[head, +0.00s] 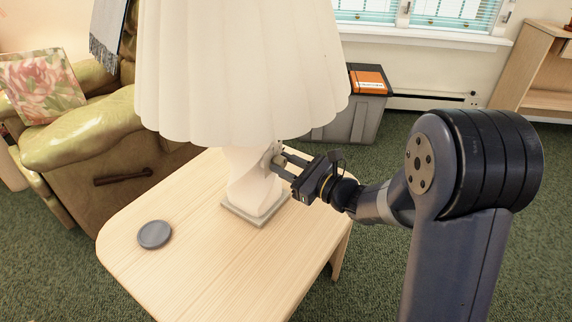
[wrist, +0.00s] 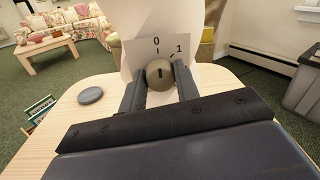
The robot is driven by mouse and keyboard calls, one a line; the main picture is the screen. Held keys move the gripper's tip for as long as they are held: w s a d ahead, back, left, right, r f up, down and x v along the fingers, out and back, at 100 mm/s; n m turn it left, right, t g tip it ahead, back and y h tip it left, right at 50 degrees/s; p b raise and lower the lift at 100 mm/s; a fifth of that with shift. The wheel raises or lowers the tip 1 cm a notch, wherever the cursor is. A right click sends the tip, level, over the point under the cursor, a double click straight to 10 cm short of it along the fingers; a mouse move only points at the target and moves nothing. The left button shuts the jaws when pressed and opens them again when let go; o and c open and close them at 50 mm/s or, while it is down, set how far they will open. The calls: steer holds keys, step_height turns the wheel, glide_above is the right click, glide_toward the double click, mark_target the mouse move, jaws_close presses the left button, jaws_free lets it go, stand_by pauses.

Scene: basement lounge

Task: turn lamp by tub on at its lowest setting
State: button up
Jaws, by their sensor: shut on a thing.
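The lamp has a cream pleated shade (head: 235,70) and a white twisted body (head: 248,172) on a square base, standing on a light wood side table. In the wrist view a round knob (wrist: 160,74) sits before a pale plate (wrist: 185,53) marked 0 and 1. The dark line on the knob stands about upright, toward the 0 mark. My gripper (head: 277,163) reaches the lamp body from the right; in the wrist view its fingers (wrist: 159,80) are shut on the knob from both sides. The grey tub (head: 349,123) stands on the floor behind the table.
A dark round disc (head: 154,234) lies on the left of the side table (head: 215,275). A green-gold armchair (head: 100,140) stands close at left. The table's front is otherwise clear.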

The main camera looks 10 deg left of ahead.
steer(key=m+p, duration=0.1)
steer(key=m, duration=0.1)
steer(key=m+p, duration=0.1)
steer(key=p, duration=0.1)
steer(key=m+p, duration=0.2)
steer(key=shift+r+m, duration=0.25)
steer(key=shift+m, duration=0.05)
steer(key=shift+f+m+g+p, duration=0.2)
steer(key=shift+m+g+p, duration=0.1)
steer(key=shift+m+p, duration=1.65)
steer(key=o, duration=1)
steer(key=p+v, duration=0.1)
steer(key=v, duration=0.9)
steer(key=shift+s+d, duration=0.15)
steer(key=shift+d, duration=0.2)
